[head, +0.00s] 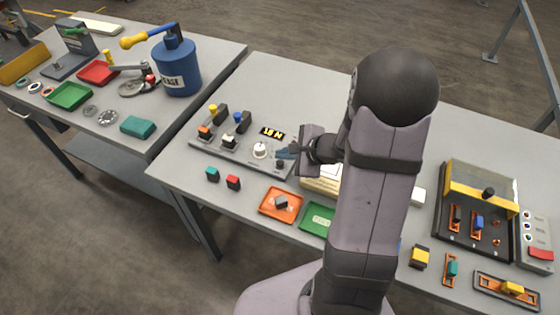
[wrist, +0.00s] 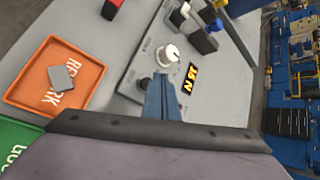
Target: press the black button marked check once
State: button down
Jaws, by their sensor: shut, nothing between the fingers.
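The grey test panel (head: 212,146) lies on the middle table, with a yellow-digit display (head: 272,132) and a white knob (head: 260,149). A small black button (head: 280,163) sits at the panel's right end; its label is too small to read. My gripper (head: 281,154) is shut and empty, its blue fingertips just above and beside the button. Whether they touch it I cannot tell. In the wrist view the shut fingers (wrist: 161,77) point toward the white knob (wrist: 167,55), with the display (wrist: 188,78) to their right.
Sockets with coloured blocks stand on the panel's left. An orange tray (head: 270,209) holding a grey block and a green tray (head: 316,222) lie in front. A teal block (head: 212,174) and a red block (head: 233,183) lie nearby. The table behind the panel is clear.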

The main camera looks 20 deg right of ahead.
jog(key=shift+r+p, duration=1.6)
jog(key=shift+r, duration=0.75)
